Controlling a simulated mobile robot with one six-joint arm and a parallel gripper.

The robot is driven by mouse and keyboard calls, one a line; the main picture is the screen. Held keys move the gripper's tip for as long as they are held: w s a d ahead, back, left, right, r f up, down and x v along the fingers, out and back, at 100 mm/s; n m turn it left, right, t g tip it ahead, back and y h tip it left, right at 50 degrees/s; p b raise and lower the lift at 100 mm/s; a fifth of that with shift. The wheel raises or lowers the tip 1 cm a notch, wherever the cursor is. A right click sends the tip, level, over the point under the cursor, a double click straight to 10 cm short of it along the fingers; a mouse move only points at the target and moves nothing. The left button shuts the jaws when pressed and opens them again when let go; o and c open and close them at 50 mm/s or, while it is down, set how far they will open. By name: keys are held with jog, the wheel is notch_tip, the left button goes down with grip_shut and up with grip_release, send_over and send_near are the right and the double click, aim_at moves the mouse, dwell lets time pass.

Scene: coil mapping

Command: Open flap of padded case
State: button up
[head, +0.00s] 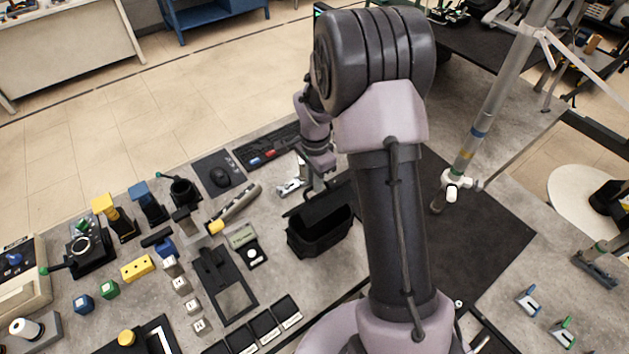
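The padded case (318,240) is a black, soft-looking box on the grey table, just left of my arm. Its dark inside shows at the top, and a dark panel, perhaps the flap (318,203), stands along its far side. My gripper (317,184) is at the far side of the case, pointing down close to the panel's upper edge. I cannot tell whether it touches the panel. The fingertips are small and dark against the black case, so their opening is unclear. My arm hides part of the area to the right of the case.
A small silver tool (291,187) lies just left of my gripper. A metal pole (490,115) rises at the right above a black mat (480,235).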

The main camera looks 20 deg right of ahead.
jog(key=shift+c, duration=0.4)
grip_shut()
dwell(1.1)
